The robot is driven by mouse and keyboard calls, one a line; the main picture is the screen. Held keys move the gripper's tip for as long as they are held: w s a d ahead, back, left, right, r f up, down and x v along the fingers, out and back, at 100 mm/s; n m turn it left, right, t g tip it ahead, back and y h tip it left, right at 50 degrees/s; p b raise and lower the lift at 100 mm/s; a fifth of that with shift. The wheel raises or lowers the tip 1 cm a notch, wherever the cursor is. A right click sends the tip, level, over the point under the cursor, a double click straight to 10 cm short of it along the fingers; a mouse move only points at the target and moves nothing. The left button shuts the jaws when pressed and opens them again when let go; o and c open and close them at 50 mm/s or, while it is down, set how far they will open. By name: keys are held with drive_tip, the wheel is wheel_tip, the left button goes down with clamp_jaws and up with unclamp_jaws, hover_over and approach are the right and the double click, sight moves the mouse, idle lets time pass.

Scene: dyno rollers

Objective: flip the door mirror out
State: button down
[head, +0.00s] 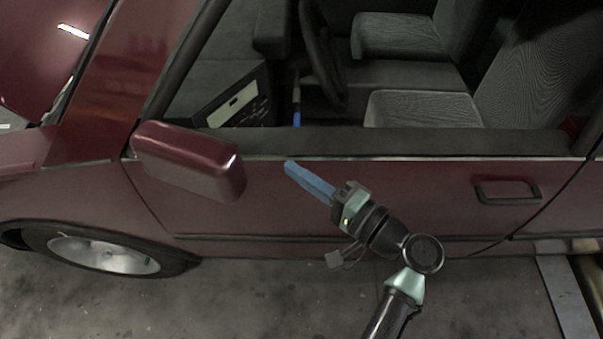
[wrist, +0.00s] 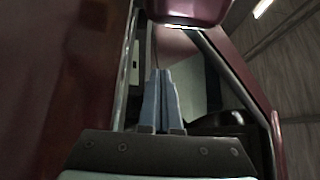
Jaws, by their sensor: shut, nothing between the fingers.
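The door mirror (head: 190,158) is a dark red housing at the front corner of the car door's window, left of centre in the head view. It stands out from the door, its exact angle hard to tell. In the wrist view its housing (wrist: 190,10) shows at the top edge, beyond my fingertips. My gripper (head: 290,167) has blue fingers, shut and empty. In the head view the tips lie to the right of the mirror, with a gap between. In the wrist view the closed fingers (wrist: 160,72) point towards the mirror. The mirror glass is hidden.
The red car door (head: 400,195) with its handle (head: 507,191) lies behind my arm. The window is open, showing the steering wheel (head: 320,55) and seats. A front wheel (head: 105,255) is at lower left. Concrete floor (head: 250,300) in front is clear.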

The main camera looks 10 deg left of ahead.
drive_tip(key=s+a+p, duration=0.1)
drive_tip(key=a+p, duration=0.2)
drive_tip(key=a, duration=0.3)
drive_tip(key=shift+a+p, duration=0.15)
drive_tip(key=shift+p, duration=0.2)
drive_tip(key=shift+s, duration=0.1)
